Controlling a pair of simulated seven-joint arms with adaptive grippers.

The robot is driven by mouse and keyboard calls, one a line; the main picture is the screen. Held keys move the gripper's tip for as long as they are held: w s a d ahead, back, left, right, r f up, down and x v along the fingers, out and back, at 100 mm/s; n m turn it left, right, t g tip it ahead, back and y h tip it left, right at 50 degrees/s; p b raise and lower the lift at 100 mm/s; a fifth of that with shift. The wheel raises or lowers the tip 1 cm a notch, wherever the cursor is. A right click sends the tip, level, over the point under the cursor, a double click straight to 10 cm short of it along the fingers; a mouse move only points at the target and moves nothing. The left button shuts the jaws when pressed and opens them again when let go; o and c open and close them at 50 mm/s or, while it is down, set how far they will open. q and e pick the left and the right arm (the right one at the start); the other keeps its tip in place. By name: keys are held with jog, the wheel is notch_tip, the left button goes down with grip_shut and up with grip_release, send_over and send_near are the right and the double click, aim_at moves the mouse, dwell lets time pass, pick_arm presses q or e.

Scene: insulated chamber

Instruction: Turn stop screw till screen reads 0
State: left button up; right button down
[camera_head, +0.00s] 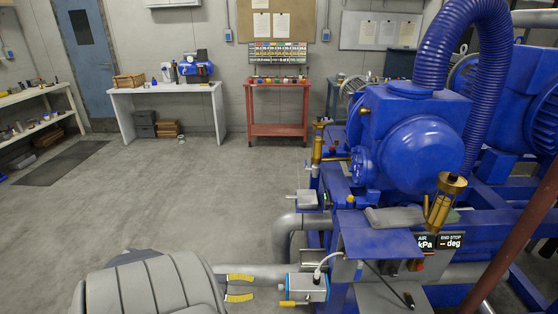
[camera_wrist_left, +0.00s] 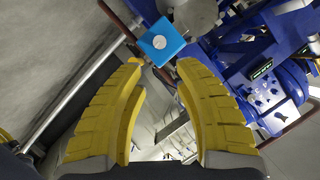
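The screen is a pair of small dark displays (camera_head: 438,242) on the blue machine in the head view; one reads "AIR kPa", the other "END STOP – deg". The end-stop display shows a dash, not a number. I cannot tell which part is the stop screw. My left gripper (camera_head: 252,287) is open and empty, left of this box. In the left wrist view, a blue square face with a pale round centre (camera_wrist_left: 160,42) lies just beyond the open yellow fingertips.
The blue machine (camera_head: 415,150) with its pipes and hose fills the right side. A grey pipe (camera_head: 284,235) bends down above the box. A reddish pole (camera_head: 512,240) slants at the right.

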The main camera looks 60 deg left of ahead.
aim_at(282, 287)
pick_arm(q)
jog(key=x, duration=1.2)
jog(key=shift+w+d+f, duration=0.15)
jog(key=shift+w, duration=0.1)
jog(key=shift+c, duration=0.2)
grip_shut()
